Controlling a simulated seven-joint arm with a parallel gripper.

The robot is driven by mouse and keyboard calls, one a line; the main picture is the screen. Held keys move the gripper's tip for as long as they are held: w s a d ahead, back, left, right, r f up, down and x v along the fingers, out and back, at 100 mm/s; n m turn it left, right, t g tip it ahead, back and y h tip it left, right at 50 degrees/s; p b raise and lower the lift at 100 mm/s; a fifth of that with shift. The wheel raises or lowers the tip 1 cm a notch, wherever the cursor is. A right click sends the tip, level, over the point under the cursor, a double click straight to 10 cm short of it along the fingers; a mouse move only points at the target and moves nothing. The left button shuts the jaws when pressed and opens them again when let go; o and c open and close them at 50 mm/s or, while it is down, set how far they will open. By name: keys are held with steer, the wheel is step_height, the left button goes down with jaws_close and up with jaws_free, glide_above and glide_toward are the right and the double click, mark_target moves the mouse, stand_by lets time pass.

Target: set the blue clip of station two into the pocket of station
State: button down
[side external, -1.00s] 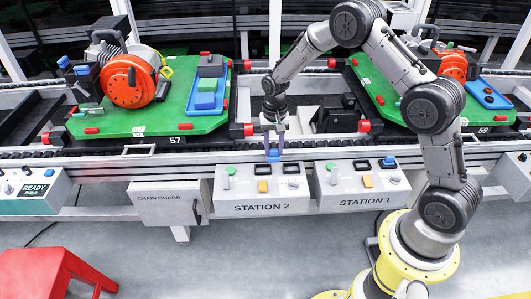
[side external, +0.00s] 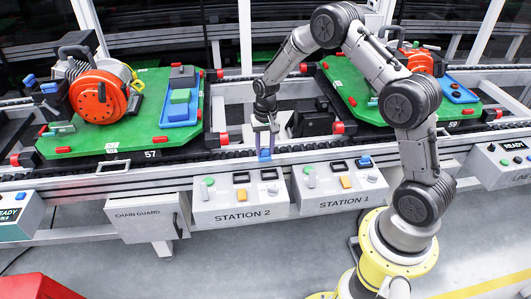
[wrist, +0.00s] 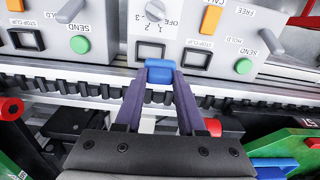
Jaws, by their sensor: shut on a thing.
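My gripper (wrist: 158,85) is shut on the blue clip (wrist: 159,72), held between its two purple-grey fingertips. In the side view the gripper (side external: 264,149) and clip (side external: 265,156) are over the conveyor's front rail, behind the STATION 2 box (side external: 230,214). That box has two dark-framed windows: one above the orange button (side external: 241,177), one above the selector knob (side external: 269,174). In the wrist view the clip is just short of the knob-side window (wrist: 150,48) and overlaps its edge. The other window (wrist: 198,59) is labelled STOP CLIP. I cannot tell whether the clip touches the box.
The STATION 1 box (side external: 335,197) stands to the right, with a blue piece (side external: 364,161) at its upper right. Green pallet 57 (side external: 110,135) with an orange-faced motor is left; another green pallet (side external: 350,100) is right. Station knobs and green buttons stick up near the clip.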

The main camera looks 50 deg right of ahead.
steer(key=shift+s+d+f+m, duration=0.2)
steer(key=shift+d+f+m, duration=0.1)
steer(key=shift+d+f, duration=0.8)
steer(key=shift+f, duration=3.15)
steer(key=shift+c, duration=2.1)
jaws_free()
step_height(320, 180, up, 14)
steer(key=shift+f, duration=0.1)
steer(key=shift+a, duration=0.15)
